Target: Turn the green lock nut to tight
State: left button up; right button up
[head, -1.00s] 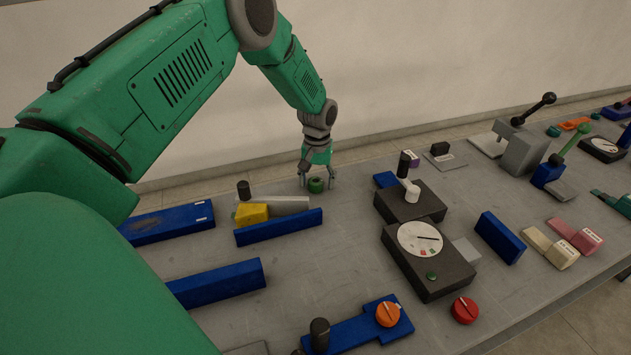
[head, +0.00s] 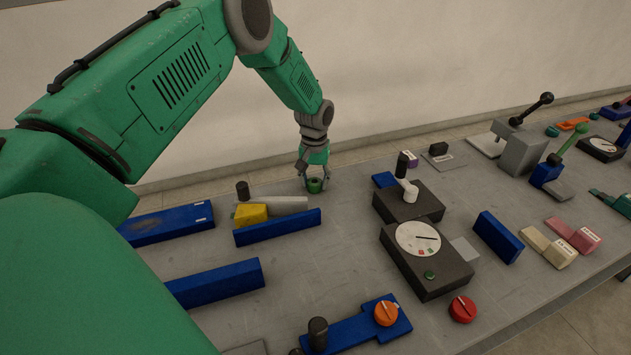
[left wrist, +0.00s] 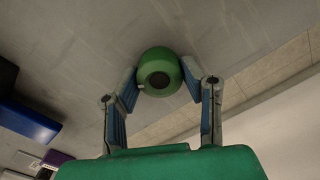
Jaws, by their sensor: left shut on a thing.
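The green lock nut (head: 315,186) sits on the grey table near its back edge, by the wall. It is a round green ring with a dark hole in its middle. In the left wrist view the nut (left wrist: 159,72) lies between my two fingers, which touch it on both sides. My left gripper (head: 313,179) points down and is shut on the nut. It also shows in the left wrist view (left wrist: 160,82). Any tightness mark on the nut is too small to see. My right gripper cannot be told clearly; a green part shows at the right edge.
A yellow block (head: 251,214), a grey bar (head: 285,204) and a blue bar (head: 277,228) lie in front of the nut to the left. A dark box with a white handle (head: 407,201) stands to the right. Table between them is clear.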

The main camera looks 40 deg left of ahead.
pick_arm(q)
jog(key=shift+a, duration=0.1)
jog(key=m, duration=1.1)
jog(key=shift+s+m, duration=0.1)
jog(key=shift+m, duration=0.2)
dwell(0.4)
jog(key=o, duration=1.1)
jog(key=shift+o, duration=0.2)
